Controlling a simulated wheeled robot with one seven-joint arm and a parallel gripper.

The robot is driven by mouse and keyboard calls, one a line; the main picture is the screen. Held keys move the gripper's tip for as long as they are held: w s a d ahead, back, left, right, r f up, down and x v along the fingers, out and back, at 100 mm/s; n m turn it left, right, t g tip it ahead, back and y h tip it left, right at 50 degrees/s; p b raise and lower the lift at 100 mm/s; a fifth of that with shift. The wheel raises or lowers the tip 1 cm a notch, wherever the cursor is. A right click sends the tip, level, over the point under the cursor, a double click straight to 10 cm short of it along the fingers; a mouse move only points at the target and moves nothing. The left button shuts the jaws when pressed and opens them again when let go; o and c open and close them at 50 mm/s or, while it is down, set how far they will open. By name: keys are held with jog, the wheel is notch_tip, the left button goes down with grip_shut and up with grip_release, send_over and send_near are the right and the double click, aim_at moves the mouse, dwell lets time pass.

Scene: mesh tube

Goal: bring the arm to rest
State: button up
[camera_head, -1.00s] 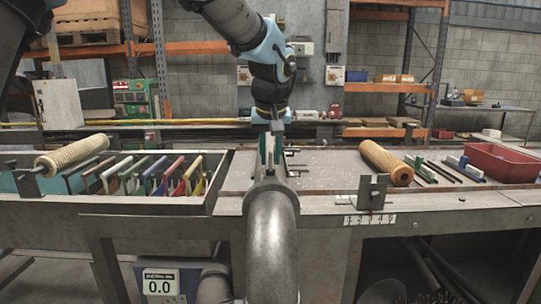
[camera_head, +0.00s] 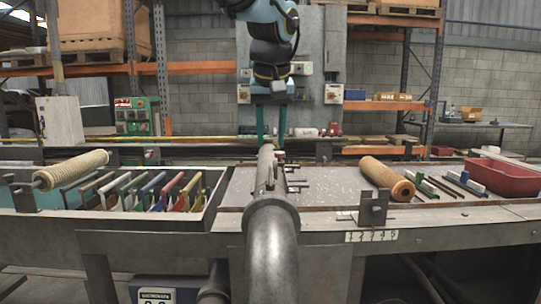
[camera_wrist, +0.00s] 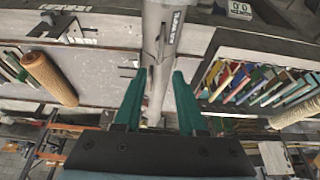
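My gripper (camera_head: 270,138) points down above the grey metal tube (camera_head: 272,225) in the middle of the bench. Its two green fingers are spread apart and hold nothing. In the wrist view the open fingers (camera_wrist: 158,90) frame the tube (camera_wrist: 160,55) between them, with space on both sides of it. The far, thinner end of the tube lies below the fingertips; from these views I cannot tell the exact height gap. My arm hangs from above at the top centre of the head view.
A bin (camera_head: 212,215) of coloured dividers and a tan mesh roll (camera_head: 75,168) are at left. A brown mesh roll (camera_head: 386,178), small tools and a red tray (camera_head: 503,177) are at right. A small bracket (camera_head: 373,208) stands at the front edge.

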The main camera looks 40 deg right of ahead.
jog(key=shift+s+a+r, duration=0.15)
jog(key=shift+r, duration=0.35)
jog(key=w+a+f+n+y, duration=0.1)
jog(key=w+a+f, duration=0.4)
jog(key=a, duration=0.3)
jog(key=w+a+f+n+g, duration=0.1)
jog(key=w+a+f, duration=0.3)
jog(key=a, duration=0.3)
jog(key=w+a+f+n+y, duration=0.1)
jog(key=w+a+f, duration=0.4)
jog(key=a, duration=0.3)
jog(key=s+a+f+n, duration=0.1)
jog(key=s+a+f, duration=0.1)
jog(key=a+f, duration=0.2)
jog(key=s+a+f+n, duration=0.1)
jog(key=a+f, duration=0.3)
jog(key=a, duration=0.7)
jog(key=s+a+f+n+g, duration=0.1)
jog(key=s+a+f, duration=0.2)
jog(key=a, duration=0.5)
jog(key=shift+s+a+f+y, duration=0.2)
jog(key=shift+s+f+y, duration=0.1)
jog(key=shift+s+f, duration=0.1)
